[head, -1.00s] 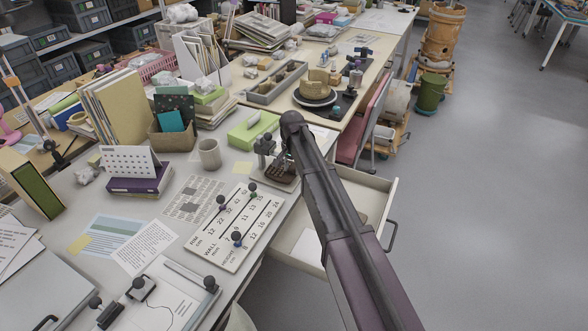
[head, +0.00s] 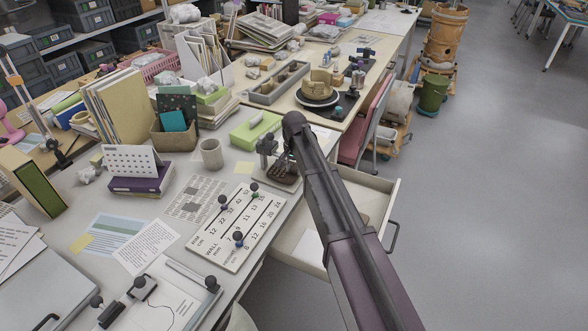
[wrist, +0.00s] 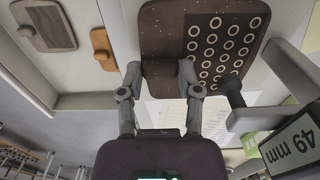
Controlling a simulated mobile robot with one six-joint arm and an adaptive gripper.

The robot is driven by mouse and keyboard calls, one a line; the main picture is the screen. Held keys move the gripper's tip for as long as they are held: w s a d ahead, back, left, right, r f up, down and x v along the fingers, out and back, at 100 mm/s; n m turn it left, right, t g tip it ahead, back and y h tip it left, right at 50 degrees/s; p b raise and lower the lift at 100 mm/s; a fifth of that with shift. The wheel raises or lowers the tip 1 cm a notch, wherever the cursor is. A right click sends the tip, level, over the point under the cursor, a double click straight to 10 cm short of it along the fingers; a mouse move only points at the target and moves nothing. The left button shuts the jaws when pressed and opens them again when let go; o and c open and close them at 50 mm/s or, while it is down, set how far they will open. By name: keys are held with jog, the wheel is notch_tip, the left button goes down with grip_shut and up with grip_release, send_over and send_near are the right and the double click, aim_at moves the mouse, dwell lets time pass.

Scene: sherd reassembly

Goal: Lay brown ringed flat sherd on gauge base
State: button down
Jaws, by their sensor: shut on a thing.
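The brown ringed flat sherd (wrist: 178,28) is a dark rounded plate with pale rings and specks, near the top of the wrist view. My gripper (wrist: 161,70) is shut on its near edge. In the head view the sherd (head: 281,173) shows small beside the dark-knobbed gauge (head: 266,147), below the end of my arm.
An open drawer (head: 382,205) juts out at the table's right edge. A grey sherd (wrist: 45,25) and an orange-brown sherd (wrist: 103,48) lie apart in the wrist view. A board with knobs (head: 237,228), a mug (head: 211,153) and a green box (head: 254,131) are nearby.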

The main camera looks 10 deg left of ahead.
jog(key=shift+f+b, duration=0.4)
dwell(1.0)
jog(key=shift+c, duration=1)
grip_release()
jog(key=shift+o, duration=1)
jog(key=shift+d+r, duration=0.1)
jog(key=shift+r, duration=0.05)
jog(key=shift+s+d+r+p, duration=0.25)
jog(key=shift+d+r+p, duration=0.15)
jog(key=shift+d, duration=0.3)
jog(key=shift+s+d+r+p, duration=0.2)
jog(key=shift+d+r+p, duration=0.2)
jog(key=shift+d, duration=0.25)
jog(key=shift+s+d+r+p, duration=0.25)
jog(key=shift+d+r+p, duration=0.15)
jog(key=shift+d, duration=0.3)
